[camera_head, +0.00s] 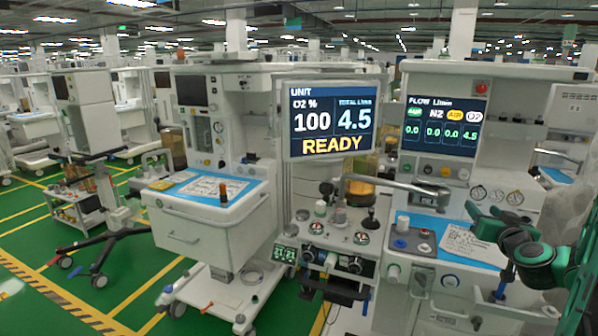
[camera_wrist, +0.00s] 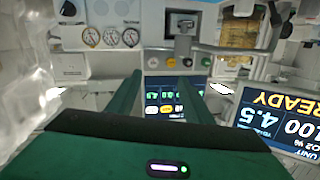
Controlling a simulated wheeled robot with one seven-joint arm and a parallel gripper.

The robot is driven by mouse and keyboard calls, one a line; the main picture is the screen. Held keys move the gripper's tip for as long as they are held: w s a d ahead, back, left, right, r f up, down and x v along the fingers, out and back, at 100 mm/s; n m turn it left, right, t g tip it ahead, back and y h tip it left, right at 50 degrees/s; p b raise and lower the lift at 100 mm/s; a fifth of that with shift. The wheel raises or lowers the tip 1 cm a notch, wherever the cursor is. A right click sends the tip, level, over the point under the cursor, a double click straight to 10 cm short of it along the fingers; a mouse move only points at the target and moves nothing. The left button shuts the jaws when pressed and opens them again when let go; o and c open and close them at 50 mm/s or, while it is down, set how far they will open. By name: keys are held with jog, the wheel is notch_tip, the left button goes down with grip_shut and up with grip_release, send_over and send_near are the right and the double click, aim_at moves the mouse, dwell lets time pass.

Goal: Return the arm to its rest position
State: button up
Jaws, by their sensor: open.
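My gripper (camera_wrist: 163,84) shows in the wrist view as two dark green fingers, spread apart with nothing between them. In the head view my dark green arm reaches in from the right edge, and its end is in front of the right-hand machine. The flow screen (camera_head: 446,124) of that machine is above and left of the arm; it also shows between the fingers in the wrist view (camera_wrist: 165,103). The wrist picture is upside down. I cannot tell the exact gap from the fingers to the machine.
A monitor (camera_head: 333,120) reading READY stands at the middle; it shows at the right in the wrist view (camera_wrist: 284,122). A white cart (camera_head: 206,221) with a blue top is left of it. A blue work surface (camera_head: 412,238) lies left of my arm. Green floor (camera_head: 125,262) is open at the left.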

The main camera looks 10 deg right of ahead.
jog(key=s+a+f+n+g+y, duration=0.2)
jog(key=a+f+g+y, duration=0.1)
jog(key=a, duration=0.5)
jog(key=s+a+f+n+g+y, duration=0.2)
jog(key=a+f+n+y, duration=0.15)
jog(key=a, duration=0.35)
jog(key=s+a+m+g, duration=0.2)
jog(key=s+g, duration=0.3)
jog(key=s, duration=0.8)
jog(key=s+a+m+g, duration=0.2)
jog(key=s+m+g, duration=0.2)
jog(key=s, duration=1)
jog(key=shift+a+r+g, duration=0.2)
jog(key=shift+a+g, duration=0.2)
jog(key=shift+g, duration=0.6)
jog(key=shift+w+f, duration=0.25)
jog(key=shift+w, duration=0.45)
jog(key=shift+s, duration=0.1)
